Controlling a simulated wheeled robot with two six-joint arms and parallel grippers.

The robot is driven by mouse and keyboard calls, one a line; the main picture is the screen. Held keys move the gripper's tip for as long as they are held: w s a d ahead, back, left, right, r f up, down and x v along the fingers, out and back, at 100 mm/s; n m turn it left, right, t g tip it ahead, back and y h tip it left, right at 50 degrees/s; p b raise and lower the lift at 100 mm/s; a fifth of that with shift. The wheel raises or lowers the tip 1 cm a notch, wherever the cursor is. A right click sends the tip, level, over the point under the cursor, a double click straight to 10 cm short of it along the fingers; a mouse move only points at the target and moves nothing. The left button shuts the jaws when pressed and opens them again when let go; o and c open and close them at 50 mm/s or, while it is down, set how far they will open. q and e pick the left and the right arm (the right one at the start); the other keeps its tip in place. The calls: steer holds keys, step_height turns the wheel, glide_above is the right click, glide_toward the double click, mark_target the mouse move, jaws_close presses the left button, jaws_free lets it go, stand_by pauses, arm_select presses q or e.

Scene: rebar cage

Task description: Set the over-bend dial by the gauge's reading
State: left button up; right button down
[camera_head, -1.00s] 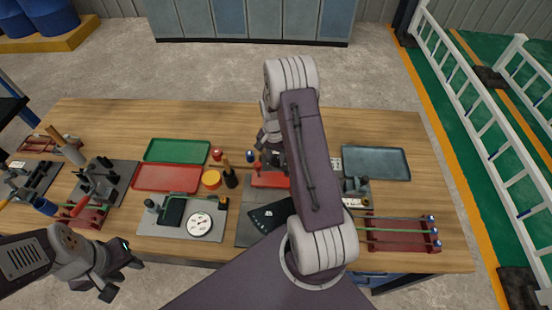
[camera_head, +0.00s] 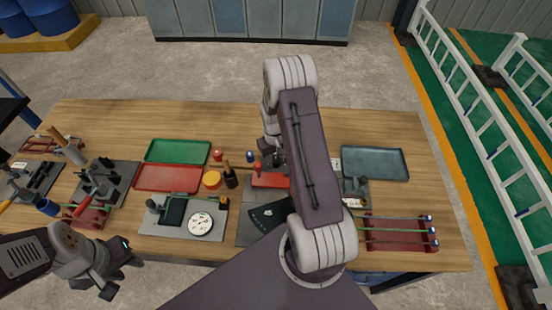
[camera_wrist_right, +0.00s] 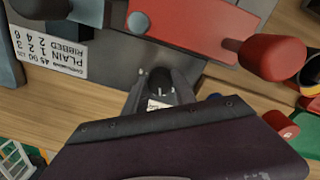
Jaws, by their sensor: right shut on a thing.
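The gauge (camera_head: 200,225), a round white dial face on a grey plate, lies at the front of the bench; its reading is too small to make out. A bender with a red handle (camera_wrist_right: 272,57) and a grey plate stands right of it, partly behind my right arm. My right gripper (camera_wrist_right: 160,92) is shut on a small dark knob with a white label, apparently the over-bend dial (camera_wrist_right: 160,75), beside the bender's plate; its setting cannot be read. A white compensation card (camera_wrist_right: 50,45) lists plain and ribbed values. My left gripper (camera_head: 122,277) is open and empty at the front left.
Green (camera_head: 178,151), red (camera_head: 168,178) and blue-grey (camera_head: 375,162) trays lie on the bench. A red rack (camera_head: 400,233) with green rods stands at the right. Several tools stand at the left. A yellow round piece (camera_head: 211,179) sits near the middle. The back of the bench is clear.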

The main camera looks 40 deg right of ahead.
mark_target(275, 161)
steer(key=shift+w+r+n, duration=0.1)
steer(key=shift+n, duration=0.7)
steer(key=shift+d, duration=0.1)
steer(key=c, duration=1)
jaws_free()
steer(key=r, duration=0.6)
steer(key=r+b, duration=0.1)
steer(key=r, duration=0.2)
steer(key=shift+a, duration=0.25)
